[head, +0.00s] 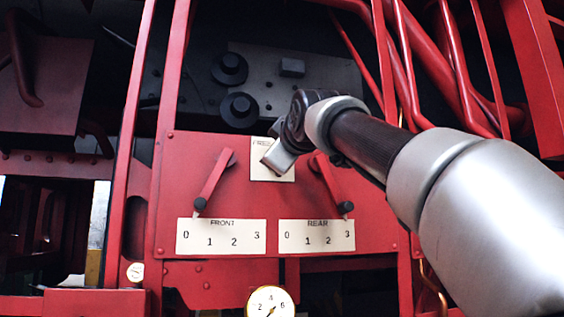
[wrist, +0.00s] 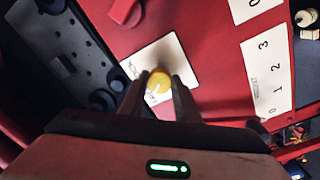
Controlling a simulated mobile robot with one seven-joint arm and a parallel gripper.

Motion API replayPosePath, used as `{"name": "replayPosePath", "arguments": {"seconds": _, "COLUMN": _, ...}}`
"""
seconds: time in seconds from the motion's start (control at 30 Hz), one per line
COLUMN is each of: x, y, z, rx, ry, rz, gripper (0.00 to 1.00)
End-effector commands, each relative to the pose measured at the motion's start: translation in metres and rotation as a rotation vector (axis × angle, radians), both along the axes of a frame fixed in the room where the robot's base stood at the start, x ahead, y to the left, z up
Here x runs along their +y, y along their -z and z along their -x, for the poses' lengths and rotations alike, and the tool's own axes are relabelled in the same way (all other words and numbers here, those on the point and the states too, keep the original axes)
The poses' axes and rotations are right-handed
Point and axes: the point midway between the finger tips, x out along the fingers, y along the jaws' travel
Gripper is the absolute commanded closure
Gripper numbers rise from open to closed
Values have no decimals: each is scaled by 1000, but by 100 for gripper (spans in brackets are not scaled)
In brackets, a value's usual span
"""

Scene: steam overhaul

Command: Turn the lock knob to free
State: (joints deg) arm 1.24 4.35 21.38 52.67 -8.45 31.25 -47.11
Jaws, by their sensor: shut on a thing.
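The lock knob (wrist: 159,82) is a round yellow knob with a pale mark on it, set on a white label plate (wrist: 178,50). In the wrist view my gripper (wrist: 159,92) is shut on the knob, with one dark finger on each side. In the head view my gripper (head: 276,158) is at the plate (head: 287,173) and hides the knob. Part of the word "FREE" shows at the plate's top edge.
Two red levers flank the plate, one at left (head: 215,180) over the FRONT scale (head: 221,245) and one at right (head: 328,183) over the REAR scale (head: 317,243). A gauge (head: 270,301) is below. Red pipes (head: 455,60) crowd the upper right near my arm.

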Motion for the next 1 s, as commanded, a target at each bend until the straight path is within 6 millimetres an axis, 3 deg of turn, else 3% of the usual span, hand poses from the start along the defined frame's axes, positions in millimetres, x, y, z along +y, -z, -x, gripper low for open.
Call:
{"name": "replayPosePath", "arguments": {"seconds": 0.4, "x": -1, "y": 0, "z": 0, "rx": -49, "ry": 1, "rz": 171, "gripper": 93}}
{"name": "replayPosePath", "arguments": {"seconds": 0.93, "x": 0, "y": 0, "z": 0, "rx": -54, "ry": 0, "rz": 193, "gripper": 93}}
{"name": "replayPosePath", "arguments": {"seconds": 0.97, "x": 0, "y": 0, "z": 0, "rx": -54, "ry": 0, "rz": 193, "gripper": 67}}
{"name": "replayPosePath", "arguments": {"seconds": 1.0, "x": 0, "y": 0, "z": 0, "rx": -54, "ry": 0, "rz": 193, "gripper": 61}}
